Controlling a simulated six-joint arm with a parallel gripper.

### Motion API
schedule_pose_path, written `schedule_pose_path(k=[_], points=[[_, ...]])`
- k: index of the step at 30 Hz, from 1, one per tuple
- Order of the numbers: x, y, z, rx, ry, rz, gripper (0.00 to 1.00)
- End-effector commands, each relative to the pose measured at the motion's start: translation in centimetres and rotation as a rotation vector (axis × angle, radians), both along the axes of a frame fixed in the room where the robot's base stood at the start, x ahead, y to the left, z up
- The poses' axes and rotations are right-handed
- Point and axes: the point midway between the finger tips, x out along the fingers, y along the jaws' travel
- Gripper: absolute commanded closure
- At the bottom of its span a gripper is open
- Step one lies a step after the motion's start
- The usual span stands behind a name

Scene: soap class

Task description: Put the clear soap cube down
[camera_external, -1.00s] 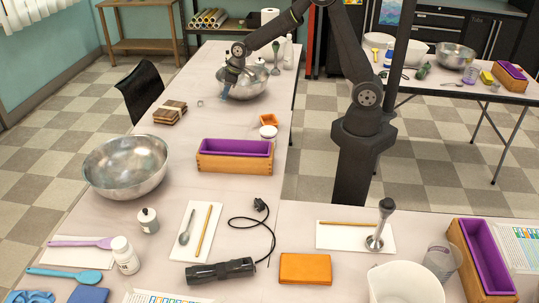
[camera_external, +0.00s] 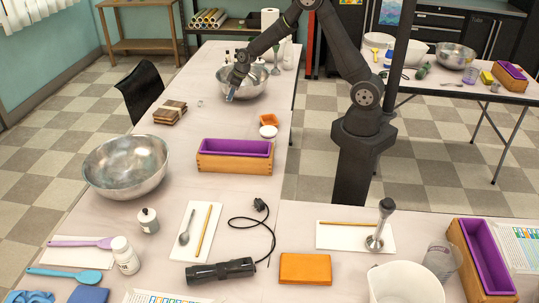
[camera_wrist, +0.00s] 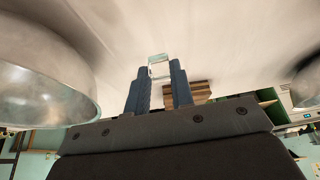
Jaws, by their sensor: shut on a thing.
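My gripper (camera_wrist: 158,78) has two blue fingers. A clear soap cube (camera_wrist: 159,66) shows between their tips in the wrist view, and the fingers are closed on it. In the external view my gripper (camera_external: 231,96) hangs over the left rim of the far steel bowl (camera_external: 252,88); the held cube is too small to make out there. A small clear piece (camera_external: 200,101) lies on the table left of my gripper. I cannot tell whether it is another soap cube.
A stack of brown wooden pieces (camera_external: 170,112) lies left of my gripper. A large steel bowl (camera_external: 126,165), a purple-lined wooden mould (camera_external: 235,155) and a white-topped jar (camera_external: 268,131) stand nearer. The table between the stack and the mould is clear.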

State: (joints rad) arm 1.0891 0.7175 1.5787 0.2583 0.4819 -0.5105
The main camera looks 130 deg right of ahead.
Motion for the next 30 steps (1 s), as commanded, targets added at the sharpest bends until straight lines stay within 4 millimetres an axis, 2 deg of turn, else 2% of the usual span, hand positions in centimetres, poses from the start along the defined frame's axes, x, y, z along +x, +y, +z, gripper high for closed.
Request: schedule_pose_path(k=[1,6,12,19,26,30], points=[[1.3,0.3,-0.9,0.002,0.002,0.005,1.0],[5.2,0.9,-3.2,0.001,0.001,0.005,1.0],[8.5,1.2,-5.1,0.001,0.001,0.003,1.0],[9.3,1.3,-6.3,0.001,0.001,0.0,1.0],[9.2,1.3,-9.5,0.001,0.001,0.0,1.0],[9.3,1.3,-9.6,-0.001,-0.001,0.0,1.0]])
